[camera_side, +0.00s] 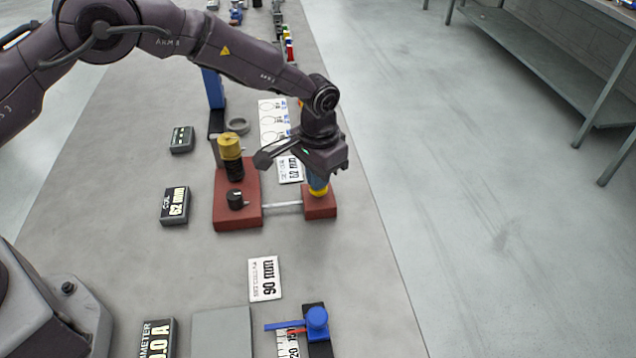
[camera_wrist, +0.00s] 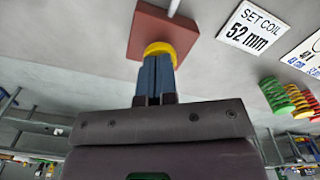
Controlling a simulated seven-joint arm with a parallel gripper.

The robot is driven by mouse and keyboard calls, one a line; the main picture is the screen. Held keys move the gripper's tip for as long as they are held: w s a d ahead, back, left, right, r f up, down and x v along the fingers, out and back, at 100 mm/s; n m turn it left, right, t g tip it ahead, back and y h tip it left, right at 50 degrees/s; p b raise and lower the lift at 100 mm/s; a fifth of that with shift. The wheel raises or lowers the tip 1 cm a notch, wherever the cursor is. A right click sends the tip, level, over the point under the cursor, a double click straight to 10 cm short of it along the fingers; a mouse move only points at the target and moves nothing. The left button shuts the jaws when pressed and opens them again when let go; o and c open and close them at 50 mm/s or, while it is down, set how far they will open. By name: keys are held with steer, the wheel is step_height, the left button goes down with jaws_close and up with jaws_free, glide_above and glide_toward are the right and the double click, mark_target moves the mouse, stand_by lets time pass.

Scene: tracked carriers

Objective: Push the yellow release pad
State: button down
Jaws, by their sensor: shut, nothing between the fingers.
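The yellow release pad (camera_side: 319,193) is a round disc on a small dark-red block (camera_side: 321,208), joined by a metal rod to a larger red base (camera_side: 224,215). In the wrist view the pad (camera_wrist: 168,47) shows as a yellow ring around my fingertips, with the block (camera_wrist: 148,28) behind it. My gripper (camera_side: 318,189) points down over the pad with its blue fingers shut and empty. The tips (camera_wrist: 157,60) are at the pad's face. They look in contact, but I cannot tell how far the pad is pressed. The fingers hide the pad's middle.
On the larger base stand a black coil with a yellow cap (camera_side: 230,146) and a black knob (camera_side: 236,198). A "SET COIL 52 mm" card (camera_wrist: 253,26) lies near the block. A grey display box (camera_side: 174,206) stands left. Bare bench lies in front of the block.

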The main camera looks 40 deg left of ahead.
steer(key=shift+r, duration=2.25)
steer(key=shift+s+a+f+g, duration=0.15)
steer(key=shift+s+f, duration=0.25)
steer(key=shift+s, duration=0.15)
steer(key=shift+s+a+f+g, duration=0.15)
steer(key=shift+s+f, duration=0.25)
steer(key=shift+s, duration=0.1)
steer(key=s+a+r+n+t, duration=0.1)
steer(key=s+a+r+t, duration=0.1)
steer(key=s+a+r, duration=0.3)
steer(key=s+a+r+n+t, duration=0.1)
steer(key=s+a+r, duration=0.5)
steer(key=s+r, duration=0.6)
steer(key=s+a+r+n+t, duration=0.1)
steer(key=s+a+r+t, duration=0.2)
steer(key=s+r, duration=0.6)
steer(key=shift+s+a+r, duration=0.35)
steer(key=shift+s+a, duration=0.85)
steer(key=shift+s, duration=0.05)
